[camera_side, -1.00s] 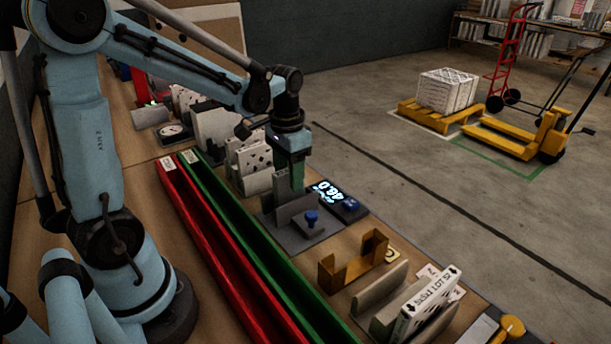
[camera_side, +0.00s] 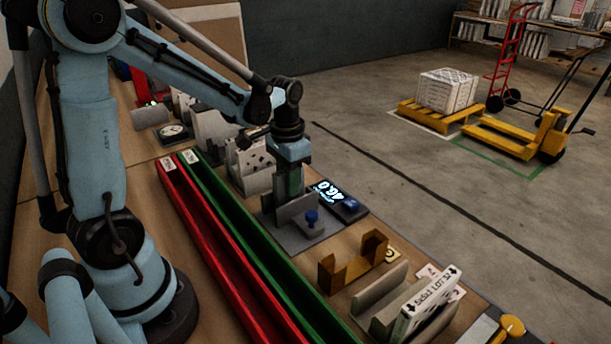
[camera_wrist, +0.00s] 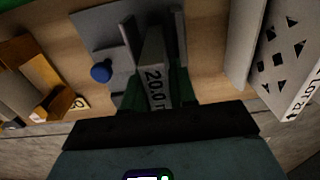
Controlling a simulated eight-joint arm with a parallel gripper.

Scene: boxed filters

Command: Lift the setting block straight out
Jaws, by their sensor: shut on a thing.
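The setting block (camera_wrist: 154,65) is a pale grey block marked "20.0" and a partly hidden unit. In the wrist view it stands between the two upright grey plates of the gauge fixture (camera_wrist: 95,22). My gripper (camera_wrist: 156,92) has its green fingers shut on the block, one on each side. In the side view my gripper (camera_side: 290,190) points straight down, low into the fixture (camera_side: 285,238). There the fixture's front plate and my fingers hide most of the block. A blue knob (camera_side: 312,217) stands on the fixture. The block's lower end is hidden.
A lit digital display (camera_side: 328,191) sits behind the fixture. Long red (camera_side: 210,237) and green (camera_side: 232,230) trays run close on the left. White perforated filters (camera_side: 250,160) stand behind; a brass bracket (camera_side: 352,268) and a labelled box (camera_side: 428,302) stand in front. Room above is free.

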